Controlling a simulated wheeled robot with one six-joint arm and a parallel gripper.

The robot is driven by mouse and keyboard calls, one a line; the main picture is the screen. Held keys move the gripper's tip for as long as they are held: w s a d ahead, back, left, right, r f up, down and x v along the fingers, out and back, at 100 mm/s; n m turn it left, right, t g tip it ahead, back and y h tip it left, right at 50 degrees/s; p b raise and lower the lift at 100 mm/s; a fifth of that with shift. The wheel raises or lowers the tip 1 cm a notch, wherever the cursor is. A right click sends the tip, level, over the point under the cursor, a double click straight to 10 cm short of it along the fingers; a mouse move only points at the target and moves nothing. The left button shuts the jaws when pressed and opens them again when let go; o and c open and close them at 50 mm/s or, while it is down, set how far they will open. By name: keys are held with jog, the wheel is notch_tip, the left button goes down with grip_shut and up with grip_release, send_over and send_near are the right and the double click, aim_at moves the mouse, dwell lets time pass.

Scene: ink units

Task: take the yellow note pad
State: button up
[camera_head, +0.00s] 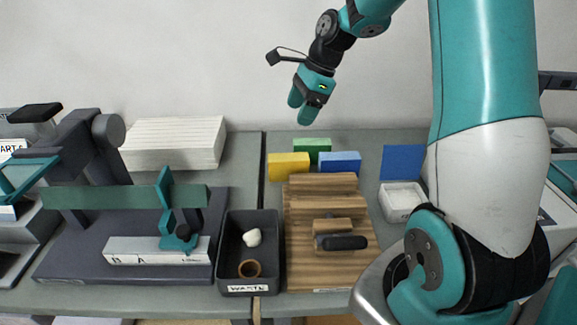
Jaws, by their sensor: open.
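The yellow note pad (288,166) stands on the grey table behind the wooden rack, at its left rear. It looks like an upright yellow block. A green block (312,146) stands just behind it to the right, and a blue block (340,161) stands to its right. My gripper (306,106) hangs above and behind the pads, pointing down, with its teal fingers apart and empty. It is clear of the yellow pad and does not touch anything.
The wooden rack (300,262) with a dark-handled tool (341,242) lies in front of the pads. Left of it is a dark waste bin (233,225) holding a white lump and a brown ring. A paper stack (173,143), a white container (402,201) and a blue square (403,162) stand nearby.

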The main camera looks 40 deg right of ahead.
aim_at(289, 157)
jog(key=w+f, duration=0.1)
jog(key=f, duration=0.3)
jog(key=f+m, duration=0.1)
jog(key=f, duration=0.3)
jog(key=w+f+m, duration=0.1)
jog(key=f, duration=0.2)
jog(key=shift+w+a+f+p, duration=0.35)
jog(key=shift+f+p, duration=0.05)
jog(key=shift+d+p+x, duration=0.15)
jog(key=shift+p+x, duration=0.15)
jog(key=shift+x, duration=1.15)
jog(key=shift+d+p+x, duration=0.15)
jog(key=shift+p+x, duration=0.1)
jog(key=shift+x, duration=1.15)
jog(key=shift+s+f, duration=0.2)
jog(key=shift+f, duration=0.1)
jog(key=c, duration=1.1)
jog(key=shift+r, duration=0.1)
